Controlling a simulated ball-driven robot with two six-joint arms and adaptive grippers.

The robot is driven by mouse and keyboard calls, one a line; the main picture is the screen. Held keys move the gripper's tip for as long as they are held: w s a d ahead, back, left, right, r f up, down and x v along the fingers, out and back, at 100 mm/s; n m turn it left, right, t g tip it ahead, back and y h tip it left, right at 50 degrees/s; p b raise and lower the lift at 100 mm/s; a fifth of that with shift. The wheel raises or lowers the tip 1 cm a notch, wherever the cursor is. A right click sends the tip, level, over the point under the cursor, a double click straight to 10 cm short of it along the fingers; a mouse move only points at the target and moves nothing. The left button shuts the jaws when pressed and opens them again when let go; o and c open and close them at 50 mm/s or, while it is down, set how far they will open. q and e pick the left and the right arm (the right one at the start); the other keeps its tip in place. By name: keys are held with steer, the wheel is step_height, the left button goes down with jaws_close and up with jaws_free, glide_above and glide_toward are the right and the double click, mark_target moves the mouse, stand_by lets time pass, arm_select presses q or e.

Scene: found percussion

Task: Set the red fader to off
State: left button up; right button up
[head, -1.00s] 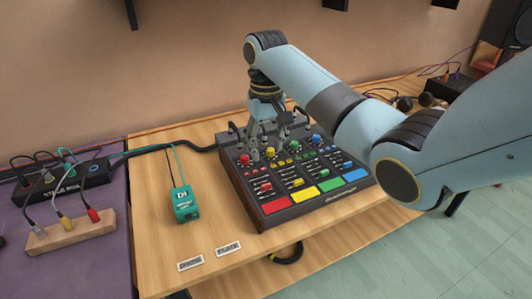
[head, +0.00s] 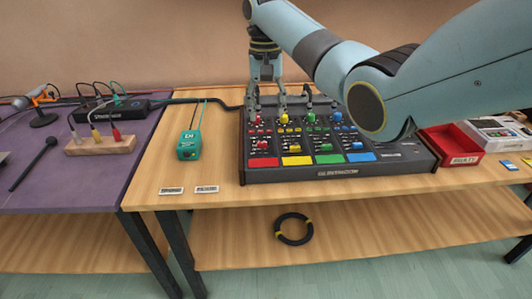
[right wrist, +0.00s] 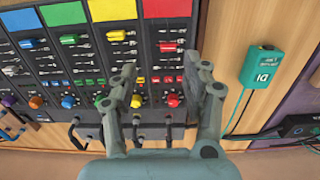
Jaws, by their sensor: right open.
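The red fader (head: 263,145) is a red cap in the leftmost column of a black mixer, between a red pad (head: 263,162) and a red round knob (head: 259,120). In the right wrist view the red fader (right wrist: 167,46) lies beyond the fingertips, near the red pad; its slot markings are too small to read. My right gripper (head: 268,112) is open and points down over the rear left of the mixer. In the right wrist view its fingers (right wrist: 160,72) are apart, on either side of the red column, with nothing between them. My left gripper is not in view.
Yellow, green and blue columns with like faders sit to the right of the red one. Cables plug in along the mixer's rear edge. A teal DI box (head: 189,144) stands to the left, with bare wood between. A red tray (head: 452,144) is at the right.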

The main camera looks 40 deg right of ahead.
mark_target(262, 143)
steer(key=f, duration=0.3)
steer(key=w+f+b, duration=0.1)
steer(key=f, duration=0.5)
steer(key=shift+w+a+f+b, duration=0.2)
steer(key=shift+w+b, duration=0.1)
steer(key=shift+b, duration=0.05)
steer(key=shift+f, duration=0.35)
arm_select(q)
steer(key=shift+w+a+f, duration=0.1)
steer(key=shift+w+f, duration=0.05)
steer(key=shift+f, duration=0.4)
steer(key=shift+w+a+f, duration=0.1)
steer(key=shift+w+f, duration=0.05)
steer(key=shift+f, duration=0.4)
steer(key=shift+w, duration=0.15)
arm_select(e)
steer(key=shift+c, duration=0.4)
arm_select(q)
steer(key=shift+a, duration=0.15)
arm_select(e)
jaws_close()
